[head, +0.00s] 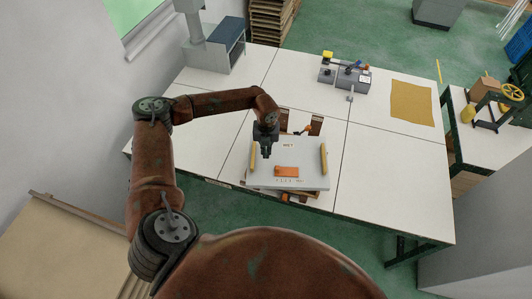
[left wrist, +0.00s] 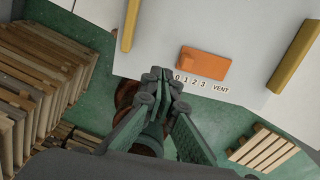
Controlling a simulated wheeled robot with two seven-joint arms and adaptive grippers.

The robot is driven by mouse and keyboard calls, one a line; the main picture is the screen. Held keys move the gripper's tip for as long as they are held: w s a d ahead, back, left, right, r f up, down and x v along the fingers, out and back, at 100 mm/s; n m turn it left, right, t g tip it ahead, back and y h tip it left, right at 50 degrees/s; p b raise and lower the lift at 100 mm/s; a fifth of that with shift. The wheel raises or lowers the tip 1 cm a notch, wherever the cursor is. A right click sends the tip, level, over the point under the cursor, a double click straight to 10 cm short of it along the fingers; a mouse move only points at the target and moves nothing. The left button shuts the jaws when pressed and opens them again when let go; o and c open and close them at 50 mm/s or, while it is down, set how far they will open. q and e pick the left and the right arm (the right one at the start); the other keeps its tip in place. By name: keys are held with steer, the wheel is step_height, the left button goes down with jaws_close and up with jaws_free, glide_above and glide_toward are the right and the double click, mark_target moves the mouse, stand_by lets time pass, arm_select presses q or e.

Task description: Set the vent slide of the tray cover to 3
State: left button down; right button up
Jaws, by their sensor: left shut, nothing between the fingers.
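The tray cover (head: 305,178) is a pale flat panel with a yellow bar along each side, lying near the table's front edge. The orange vent slide (head: 286,171) sits near its front edge. In the left wrist view the slide (left wrist: 205,68) lies just beside the printed marks 0 1 2 3 and VENT (left wrist: 220,88). I cannot tell which number it is set to. My left gripper (head: 266,156) is shut and empty, pointing down over the cover, left of and behind the slide. In the left wrist view its fingertips (left wrist: 160,75) show near the 0 mark. My right gripper is out of view.
The white table (head: 385,190) has free room right of the cover. A grey device (head: 350,78) and a tan sheet (head: 411,102) lie at the back. A blue-grey box unit (head: 222,48) stands at the back left. Brown parts show behind the cover.

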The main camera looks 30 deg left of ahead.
mark_target(280, 171)
arm_select(q)
steer(key=shift+f, duration=0.15)
steer(key=shift+f+b, duration=3.35)
steer(key=shift+f, duration=1.7)
steer(key=shift+d, duration=0.1)
steer(key=shift+w+d+b, duration=0.3)
steer(key=shift+w+d, duration=0.35)
steer(key=shift+d, duration=0.55)
steer(key=shift+w+d+b, duration=0.35)
steer(key=shift+w+d, duration=0.25)
steer(key=shift+d, duration=0.55)
steer(key=shift+w+d+b, duration=0.3)
steer(key=shift+w+d, duration=0.35)
steer(key=shift+d, duration=0.55)
steer(key=shift+s+a+p, duration=0.3)
steer(key=shift+s+a, duration=0.1)
steer(key=shift+a, duration=0.35)
step_height(280, 171, up, 9)
steer(key=p, duration=0.5)
